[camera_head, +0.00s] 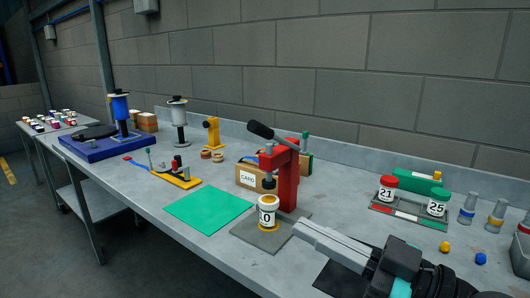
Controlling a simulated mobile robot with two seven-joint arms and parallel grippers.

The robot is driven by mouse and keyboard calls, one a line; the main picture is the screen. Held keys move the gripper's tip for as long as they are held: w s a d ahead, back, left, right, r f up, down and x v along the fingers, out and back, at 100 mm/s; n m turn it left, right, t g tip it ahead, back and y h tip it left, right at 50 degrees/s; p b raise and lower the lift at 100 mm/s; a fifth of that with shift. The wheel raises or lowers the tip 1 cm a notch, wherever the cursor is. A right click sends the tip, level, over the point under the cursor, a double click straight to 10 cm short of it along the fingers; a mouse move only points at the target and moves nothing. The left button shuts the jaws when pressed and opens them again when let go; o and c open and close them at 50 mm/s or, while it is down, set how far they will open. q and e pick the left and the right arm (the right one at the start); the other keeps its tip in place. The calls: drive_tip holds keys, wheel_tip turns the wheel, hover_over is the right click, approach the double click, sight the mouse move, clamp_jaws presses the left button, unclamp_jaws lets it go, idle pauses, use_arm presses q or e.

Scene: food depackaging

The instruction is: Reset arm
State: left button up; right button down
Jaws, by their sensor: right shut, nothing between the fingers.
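My right gripper (302,228) comes in from the lower right, its long grey fingers shut with nothing between them. Its tips are just to the right of a white jar with a black 0 (267,217). The jar stands upright on the grey base plate (247,237) of a red press (287,180) with a black lever. I cannot tell whether the fingertips touch the jar or the plate. My left gripper is not in view.
A green mat (208,208) lies left of the press, flat and empty. Jars marked 21 (387,189) and 25 (437,203) stand on a rack to the right. A cardboard box (252,178) sits behind the press. A blue stand (95,147) is far left.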

wheel_tip(320, 180, down, 17)
drive_tip(key=m+h, duration=0.4)
drive_tip(key=h, duration=0.4)
drive_tip(key=s+d+f+m+g+h, duration=0.3)
drive_tip(key=s+d+f+g+h, duration=0.15)
drive_tip(key=s+f, duration=0.35)
drive_tip(key=s+d+f+m+g+h, duration=0.3)
drive_tip(key=s+d+f+m+g, duration=0.15)
drive_tip(key=s+f, duration=0.4)
wheel_tip(320, 180, down, 20)
drive_tip(key=n, duration=0.1)
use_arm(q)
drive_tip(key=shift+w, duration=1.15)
use_arm(e)
drive_tip(key=s+d+f+g, duration=0.1)
drive_tip(key=s+d+f, duration=0.2)
drive_tip(key=s+f, duration=1.2)
drive_tip(key=shift+s+f, duration=0.35)
drive_tip(key=shift+s, duration=0.25)
